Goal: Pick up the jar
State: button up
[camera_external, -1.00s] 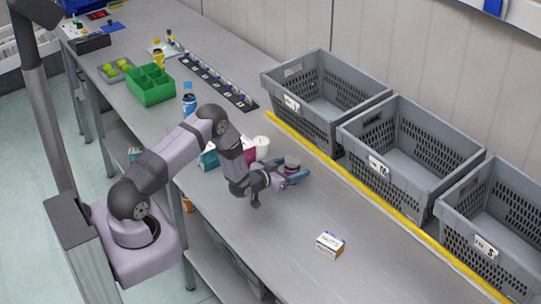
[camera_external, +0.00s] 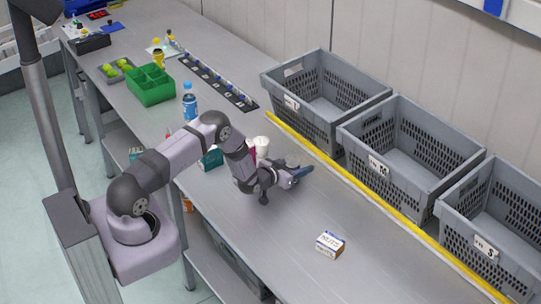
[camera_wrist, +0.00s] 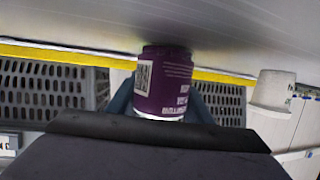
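The jar (camera_wrist: 163,83) is dark purple with a white printed label and stands out in the middle of the wrist view. In the external view its round grey top (camera_external: 292,160) shows at the end of my arm, with most of its body hidden. My gripper (camera_external: 300,172) is low over the table and around the jar. One blue-grey finger shows on each side of the jar in the wrist view (camera_wrist: 162,104). The fingertips are partly hidden by the jar, so I cannot tell whether they press on it. Whether the jar touches the table is unclear.
A white cup-like item (camera_external: 262,146) stands close left of the gripper. A small nuts box (camera_external: 330,244) lies on the open table to the front right. A yellow strip (camera_external: 370,190) runs before three grey crates (camera_external: 345,108). A blue bottle (camera_external: 189,101) stands farther left.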

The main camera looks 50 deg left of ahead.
jog(key=shift+w+r, duration=0.1)
jog(key=shift+r, duration=0.15)
